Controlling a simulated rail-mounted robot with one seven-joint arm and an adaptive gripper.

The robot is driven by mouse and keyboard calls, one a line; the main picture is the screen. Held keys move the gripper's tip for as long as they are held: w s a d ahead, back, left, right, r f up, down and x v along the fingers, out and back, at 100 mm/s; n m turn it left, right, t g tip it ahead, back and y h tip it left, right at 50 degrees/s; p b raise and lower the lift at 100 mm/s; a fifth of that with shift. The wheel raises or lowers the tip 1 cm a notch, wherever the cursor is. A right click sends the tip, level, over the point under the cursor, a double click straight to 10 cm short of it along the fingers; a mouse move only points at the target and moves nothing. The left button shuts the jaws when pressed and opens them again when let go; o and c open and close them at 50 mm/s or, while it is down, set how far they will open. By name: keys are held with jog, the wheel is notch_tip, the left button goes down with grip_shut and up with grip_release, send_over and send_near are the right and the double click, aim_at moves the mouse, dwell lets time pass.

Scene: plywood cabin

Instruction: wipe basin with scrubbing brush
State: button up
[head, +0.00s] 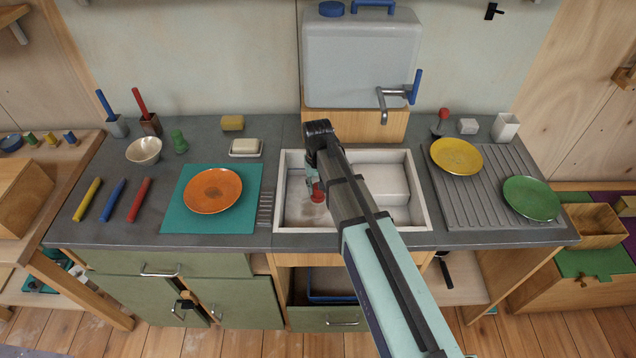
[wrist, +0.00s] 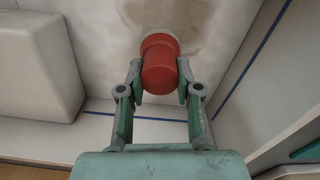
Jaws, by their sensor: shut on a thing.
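The white basin (head: 297,240) is set into the grey counter below the water tank. Brownish stains mark its floor; they also show in the wrist view (wrist: 205,35). My gripper (head: 314,178) points down into the left part of the basin. It is shut on a red cylindrical handle with a pale lower end, which I take as the scrubbing brush (head: 318,194). In the wrist view the brush (wrist: 159,68) is between both fingertips, its lower end at the stained floor. I cannot tell whether it touches. My arm hides part of the basin.
A raised white block (head: 380,184) fills the basin's back right. The tap (head: 383,105) hangs above the basin's back edge. An orange plate (head: 213,190) lies on a teal mat to the left. Yellow (head: 456,155) and green (head: 531,198) plates lie on the drainer to the right.

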jog(key=shift+s+b, duration=0.55)
jog(key=shift+s, duration=3.75)
jog(key=shift+a, duration=0.1)
jog(key=shift+a+r, duration=0.1)
jog(key=shift+a, duration=0.25)
jog(key=shift+w+a+p, duration=0.35)
jog(key=shift+w+a, duration=0.25)
jog(key=shift+w, duration=0.35)
jog(key=shift+w+p, duration=0.55)
jog(key=shift+w, duration=3.95)
notch_tip(320, 180, up, 8)
jog(key=p, duration=0.4)
jog(key=shift+s+d, duration=0.1)
